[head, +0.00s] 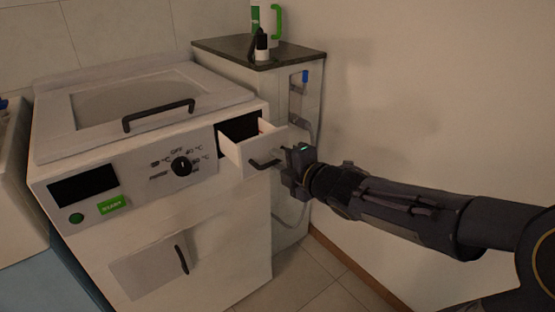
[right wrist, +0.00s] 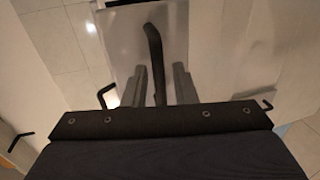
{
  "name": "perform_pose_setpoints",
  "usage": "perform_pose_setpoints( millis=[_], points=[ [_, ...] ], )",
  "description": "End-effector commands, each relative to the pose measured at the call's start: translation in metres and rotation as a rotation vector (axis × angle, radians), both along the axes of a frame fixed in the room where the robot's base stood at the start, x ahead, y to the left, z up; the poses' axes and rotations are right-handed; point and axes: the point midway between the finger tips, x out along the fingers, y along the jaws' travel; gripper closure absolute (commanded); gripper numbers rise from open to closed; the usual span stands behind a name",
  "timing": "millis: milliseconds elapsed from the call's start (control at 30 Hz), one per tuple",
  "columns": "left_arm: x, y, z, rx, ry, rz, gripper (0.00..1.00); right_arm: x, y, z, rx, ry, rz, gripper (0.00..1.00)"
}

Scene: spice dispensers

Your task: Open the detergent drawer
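The detergent drawer (head: 246,146) sticks out of the upper right of the white washing machine's front (head: 150,190), with a dark opening behind it. Its black handle (head: 263,164) is on the drawer's front face. My right gripper (head: 290,160) is at the drawer front, close to the handle. In the right wrist view, the handle (right wrist: 154,55) runs between the two grey fingers (right wrist: 161,85), which stand apart with gaps visible beside it. I cannot tell whether either finger touches it. My left gripper is not in view.
A black lid handle (head: 158,114) is on the machine's top. A dial (head: 181,166) and green start button (head: 114,205) are on the panel. A narrow cabinet (head: 308,90) carrying bottles stands behind, close to the wall. Floor shows at the lower right.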

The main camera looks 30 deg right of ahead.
Motion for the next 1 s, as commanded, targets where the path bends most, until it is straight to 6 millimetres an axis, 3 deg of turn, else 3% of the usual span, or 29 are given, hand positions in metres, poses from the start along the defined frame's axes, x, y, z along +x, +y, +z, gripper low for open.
perform_pose_setpoints(
  millis=[200, 400, 1000],
  points=[
    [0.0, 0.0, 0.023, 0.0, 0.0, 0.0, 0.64, -0.038, -0.004, 0.014, 0.001, -0.003, -0.003, 0.75],
    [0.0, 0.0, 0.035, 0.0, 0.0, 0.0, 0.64, -0.062, -0.005, 0.017, 0.001, -0.001, -0.001, 0.75],
    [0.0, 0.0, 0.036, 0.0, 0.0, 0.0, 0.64, -0.068, -0.005, 0.015, 0.001, 0.0, 0.0, 0.75]
  ],
)
